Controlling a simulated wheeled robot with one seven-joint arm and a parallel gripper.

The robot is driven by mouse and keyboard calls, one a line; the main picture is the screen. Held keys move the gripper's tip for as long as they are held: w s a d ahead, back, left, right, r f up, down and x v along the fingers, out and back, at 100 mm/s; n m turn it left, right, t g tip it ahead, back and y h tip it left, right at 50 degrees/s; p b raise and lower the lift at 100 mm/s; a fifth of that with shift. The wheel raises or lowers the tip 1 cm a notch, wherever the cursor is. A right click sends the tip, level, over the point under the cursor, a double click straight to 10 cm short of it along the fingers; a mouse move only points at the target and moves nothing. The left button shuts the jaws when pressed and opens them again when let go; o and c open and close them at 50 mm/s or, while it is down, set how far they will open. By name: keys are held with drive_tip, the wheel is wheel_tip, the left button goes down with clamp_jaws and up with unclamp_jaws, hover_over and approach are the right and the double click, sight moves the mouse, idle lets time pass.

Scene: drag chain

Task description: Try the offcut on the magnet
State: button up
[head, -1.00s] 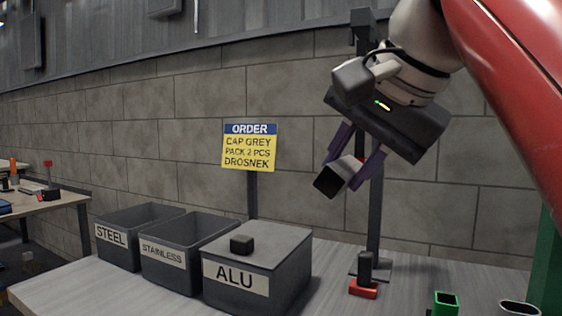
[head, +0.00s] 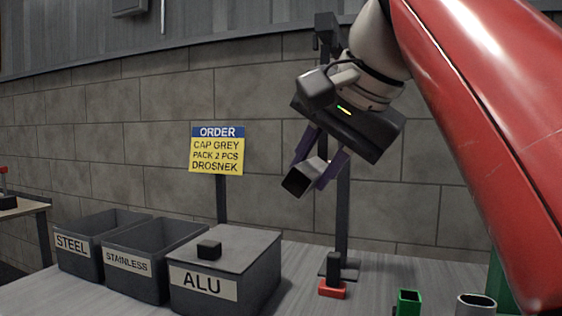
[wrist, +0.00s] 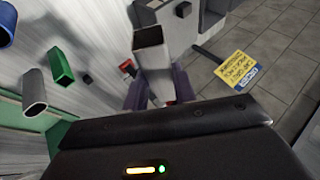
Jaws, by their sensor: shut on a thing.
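The offcut, a short grey square tube with a dark hollow end (head: 298,180), is held in the air. My gripper (head: 317,163) is shut on it, with one purple finger on each side. In the wrist view the offcut (wrist: 149,38) sticks out from between the fingers, its open end showing. A dark upright block on a red base (head: 332,288) stands on the bench below and to the right of the offcut. It may be the magnet; I cannot tell for sure. The offcut is clear of it.
Bins marked STEEL (head: 72,243), STAINLESS (head: 127,262) and ALU (head: 203,283) stand at the left; the ALU one has a flat top with a small dark block (head: 209,250). A dark post (head: 343,215) rises behind. A green tube (head: 408,302) and a grey tube (head: 475,303) stand right.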

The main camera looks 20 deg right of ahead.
drive_tip(key=shift+w+d, duration=0.35)
drive_tip(key=shift+w, duration=0.2)
idle(0.8)
drive_tip(key=shift+s+a+r, duration=0.1)
drive_tip(key=shift+s+a, duration=0.4)
drive_tip(key=shift+s, duration=0.2)
drive_tip(key=shift+s+a+r, duration=0.1)
drive_tip(key=shift+s+a, duration=0.35)
drive_tip(key=shift+s, duration=0.2)
idle(4.0)
